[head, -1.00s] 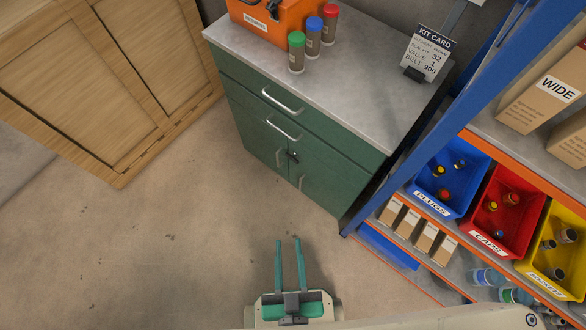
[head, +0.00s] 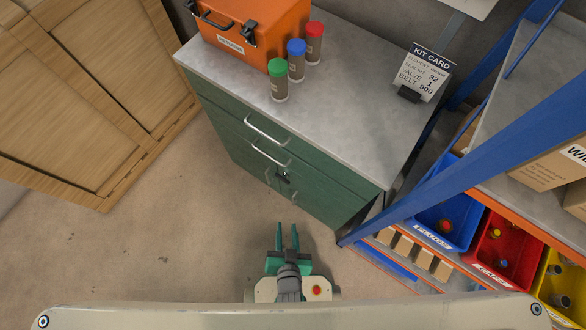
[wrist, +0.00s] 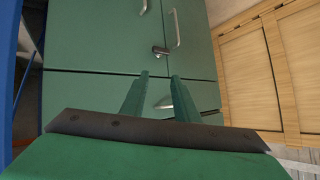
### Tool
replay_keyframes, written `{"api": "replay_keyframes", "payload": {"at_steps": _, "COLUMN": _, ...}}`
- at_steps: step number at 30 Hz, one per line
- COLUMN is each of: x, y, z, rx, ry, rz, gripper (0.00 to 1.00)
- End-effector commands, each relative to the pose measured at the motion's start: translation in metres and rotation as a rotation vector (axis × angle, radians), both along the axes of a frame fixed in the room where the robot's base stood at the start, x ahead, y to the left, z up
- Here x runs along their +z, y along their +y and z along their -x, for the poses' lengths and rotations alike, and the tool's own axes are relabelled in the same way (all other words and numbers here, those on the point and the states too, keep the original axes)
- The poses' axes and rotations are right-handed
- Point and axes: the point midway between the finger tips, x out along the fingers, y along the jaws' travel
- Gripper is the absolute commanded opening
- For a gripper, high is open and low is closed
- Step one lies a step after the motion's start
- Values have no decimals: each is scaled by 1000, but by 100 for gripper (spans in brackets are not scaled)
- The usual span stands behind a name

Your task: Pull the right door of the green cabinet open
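The green cabinet (head: 225,125) stands ahead with a grey top, drawers above and two doors below. Its right door (head: 325,208) looks shut; in the wrist view, which is turned over, this door (wrist: 90,35) is on the left. The door's upright bar handle (wrist: 143,6) is at the top edge there and shows small in the head view (head: 295,191). A dark lock or latch (wrist: 160,50) sits near the doors' meeting line. My gripper (head: 287,226) is open and empty in front of the doors; its fingers (wrist: 160,76) point at the cabinet front, apart from the handle.
A blue shelf rack (head: 455,145) with coloured bins stands close on the right. A wooden cabinet (head: 85,90) is on the left. An orange case (head: 245,30), several small items and a kit card (head: 424,72) are on top. The floor at left is clear.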

Motion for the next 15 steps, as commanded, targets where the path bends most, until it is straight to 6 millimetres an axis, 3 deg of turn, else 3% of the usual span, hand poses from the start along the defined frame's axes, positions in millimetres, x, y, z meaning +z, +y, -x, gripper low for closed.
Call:
{"api": "replay_keyframes", "payload": {"at_steps": 1, "x": -25, "y": 2, "z": -12, "rx": -15, "ry": 40, "rz": -19, "gripper": 28}}
{"api": "replay_keyframes", "payload": {"at_steps": 6, "x": -103, "y": 5, "z": -40, "rx": -100, "ry": 206, "rz": -77, "gripper": 28}}
{"api": "replay_keyframes", "payload": {"at_steps": 12, "x": -174, "y": 7, "z": -79, "rx": -239, "ry": 378, "rz": -109, "gripper": 28}}
{"api": "replay_keyframes", "payload": {"at_steps": 15, "x": -200, "y": 8, "z": -100, "rx": -322, "ry": 452, "rz": -111, "gripper": 28}}
